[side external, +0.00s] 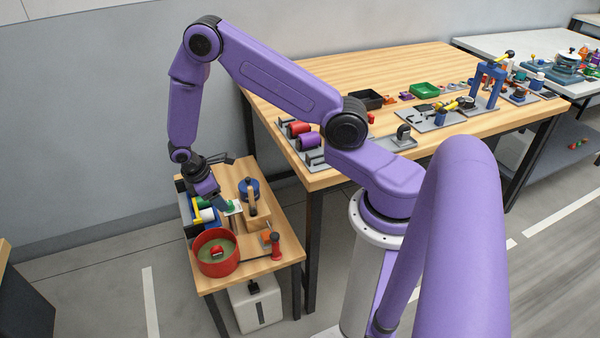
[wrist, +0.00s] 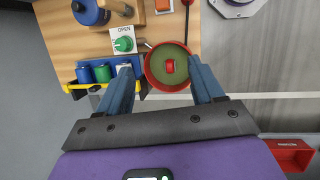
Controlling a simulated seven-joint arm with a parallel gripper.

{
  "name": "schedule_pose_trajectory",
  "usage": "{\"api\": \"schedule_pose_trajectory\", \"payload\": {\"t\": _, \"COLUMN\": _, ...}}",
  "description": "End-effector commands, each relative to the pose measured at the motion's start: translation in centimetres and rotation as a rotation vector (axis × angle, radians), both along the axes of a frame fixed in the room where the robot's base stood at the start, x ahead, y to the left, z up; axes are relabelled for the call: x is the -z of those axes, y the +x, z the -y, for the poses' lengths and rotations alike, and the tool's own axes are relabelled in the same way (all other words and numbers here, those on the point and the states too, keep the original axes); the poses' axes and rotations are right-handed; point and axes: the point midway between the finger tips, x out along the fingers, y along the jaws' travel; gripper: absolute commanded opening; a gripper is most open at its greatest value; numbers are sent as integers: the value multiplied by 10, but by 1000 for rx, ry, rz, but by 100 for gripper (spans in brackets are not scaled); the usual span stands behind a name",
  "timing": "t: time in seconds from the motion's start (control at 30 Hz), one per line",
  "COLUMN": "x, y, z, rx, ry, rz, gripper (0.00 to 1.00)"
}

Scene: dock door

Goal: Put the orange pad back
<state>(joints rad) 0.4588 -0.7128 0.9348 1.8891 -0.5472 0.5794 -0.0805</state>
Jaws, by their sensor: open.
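My gripper (side external: 219,205) is over the back left of the bench, close to the green button. In the wrist view its two blue fingers (wrist: 162,70) are spread wide with nothing held between them. The red pot shows between and beyond them. Where the pad belongs cannot be told.
The red pot (side external: 201,265) holds a green disc with a red knob. A green button (wrist: 124,44) is on a plate marked OPEN. A rack with blue, green and white cylinders (wrist: 102,73) is beside it. A blue round object (side external: 243,185) and a wooden block stand nearby.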

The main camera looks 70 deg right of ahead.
Motion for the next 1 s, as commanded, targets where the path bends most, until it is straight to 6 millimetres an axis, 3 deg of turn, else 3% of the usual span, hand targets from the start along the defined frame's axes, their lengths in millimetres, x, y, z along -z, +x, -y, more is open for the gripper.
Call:
{"api": "schedule_pose_trajectory", "payload": {"t": 0.03, "x": -22, "y": -3, "z": -14, "rx": -15, "ry": 8, "rz": 26, "gripper": 67}}
{"api": "schedule_pose_trajectory", "payload": {"t": 0.1, "x": -48, "y": -12, "z": -31, "rx": -28, "ry": 19, "rz": 49, "gripper": 67}}
{"api": "schedule_pose_trajectory", "payload": {"t": 0.27, "x": -102, "y": -46, "z": -65, "rx": -62, "ry": 59, "rz": 93, "gripper": 67}}
{"api": "schedule_pose_trajectory", "payload": {"t": 0.5, "x": -168, "y": -120, "z": -97, "rx": -123, "ry": 150, "rz": 131, "gripper": 67}}
{"api": "schedule_pose_trajectory", "payload": {"t": 0.8, "x": -219, "y": -228, "z": -99, "rx": -210, "ry": 290, "rz": 117, "gripper": 67}}
{"api": "schedule_pose_trajectory", "payload": {"t": 1.0, "x": -231, "y": -273, "z": -89, "rx": -251, "ry": 352, "rz": 89, "gripper": 67}}
